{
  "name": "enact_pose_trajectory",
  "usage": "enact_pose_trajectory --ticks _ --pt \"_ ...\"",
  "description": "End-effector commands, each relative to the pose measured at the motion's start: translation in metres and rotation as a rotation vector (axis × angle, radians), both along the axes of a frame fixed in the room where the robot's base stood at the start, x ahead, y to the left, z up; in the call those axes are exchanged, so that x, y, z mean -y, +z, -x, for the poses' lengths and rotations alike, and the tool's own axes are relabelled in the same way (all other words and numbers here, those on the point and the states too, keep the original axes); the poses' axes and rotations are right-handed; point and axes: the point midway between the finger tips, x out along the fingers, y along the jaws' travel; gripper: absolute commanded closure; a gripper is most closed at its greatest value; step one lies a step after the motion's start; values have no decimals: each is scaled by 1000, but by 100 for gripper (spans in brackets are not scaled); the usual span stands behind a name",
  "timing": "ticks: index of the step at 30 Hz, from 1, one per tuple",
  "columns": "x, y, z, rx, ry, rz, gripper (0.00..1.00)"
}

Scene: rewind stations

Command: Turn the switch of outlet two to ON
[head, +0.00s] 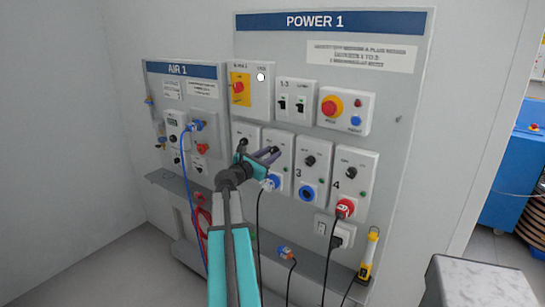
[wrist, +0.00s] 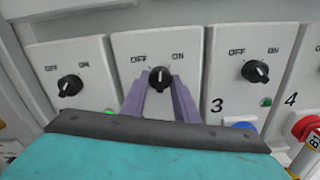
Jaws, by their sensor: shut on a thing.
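The outlet two panel (wrist: 130,45) has a black rotary switch (wrist: 159,78) with OFF printed at its upper left and ON at its upper right. My gripper (wrist: 160,88) has its purple fingers on either side of this switch and is shut on it. A pale mark shows on the knob, but I cannot tell surely which word it points to. In the head view my gripper (head: 272,155) is at the outlet two panel (head: 286,142) and hides its switch. A blue plug (head: 271,183) with a cable sits in the socket below.
Outlet one's switch (wrist: 70,85) is close on the left and outlet three's switch (wrist: 255,71) on the right. Outlet four has a red plug (head: 345,208). A red emergency button (head: 332,106) is above. Cables hang below.

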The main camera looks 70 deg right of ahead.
Motion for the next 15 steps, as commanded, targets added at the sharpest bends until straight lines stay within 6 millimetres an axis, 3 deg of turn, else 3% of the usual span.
enact_pose_trajectory --ticks 15 --pt "-1 -8 3 384 -10 96 95"
